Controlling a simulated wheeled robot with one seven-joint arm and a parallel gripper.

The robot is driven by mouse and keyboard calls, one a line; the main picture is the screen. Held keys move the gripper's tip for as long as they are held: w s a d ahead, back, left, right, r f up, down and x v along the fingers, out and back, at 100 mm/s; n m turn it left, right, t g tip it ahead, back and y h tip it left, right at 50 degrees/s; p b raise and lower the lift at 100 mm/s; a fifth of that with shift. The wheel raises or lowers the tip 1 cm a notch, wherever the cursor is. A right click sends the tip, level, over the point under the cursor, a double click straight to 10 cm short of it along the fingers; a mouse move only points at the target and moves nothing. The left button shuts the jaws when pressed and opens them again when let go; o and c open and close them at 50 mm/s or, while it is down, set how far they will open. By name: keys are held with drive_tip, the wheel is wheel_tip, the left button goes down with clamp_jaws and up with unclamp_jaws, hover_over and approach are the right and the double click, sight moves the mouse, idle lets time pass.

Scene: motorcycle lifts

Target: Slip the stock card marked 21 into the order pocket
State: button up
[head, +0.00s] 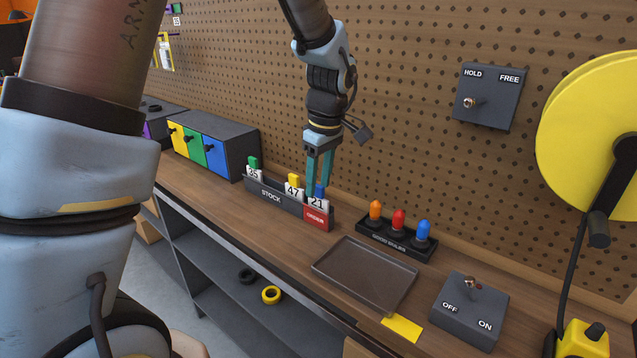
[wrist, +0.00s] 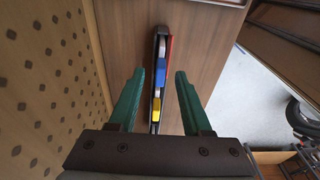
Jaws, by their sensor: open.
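The stock card marked 21 (head: 317,203) has a blue tab and stands upright at the right end of the dark stock rack (head: 257,191). In the head view it shows above the red ORDER label (head: 315,217), which marks the order pocket. I cannot tell which slot its foot is in. My gripper (head: 319,184) points down over it, open. In the wrist view the fingers of my gripper (wrist: 160,74) are on both sides of the blue tab (wrist: 158,76), with visible gaps. The red label (wrist: 169,48) lies beyond that tab.
Card 47 (head: 293,190) with a yellow tab and card 35 (head: 252,173) with a green tab stand to the left. A good/spoiled-style holder with colored pegs (head: 397,240), a grey tray (head: 365,275) and an OFF/ON switch box (head: 470,310) are to the right. Pegboard rises close behind.

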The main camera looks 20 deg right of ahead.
wheel_tip(320, 180, up, 10)
drive_tip(key=s+b, duration=0.1)
drive_tip(key=shift+d+b, duration=0.3)
drive_tip(key=shift+b, duration=0.1)
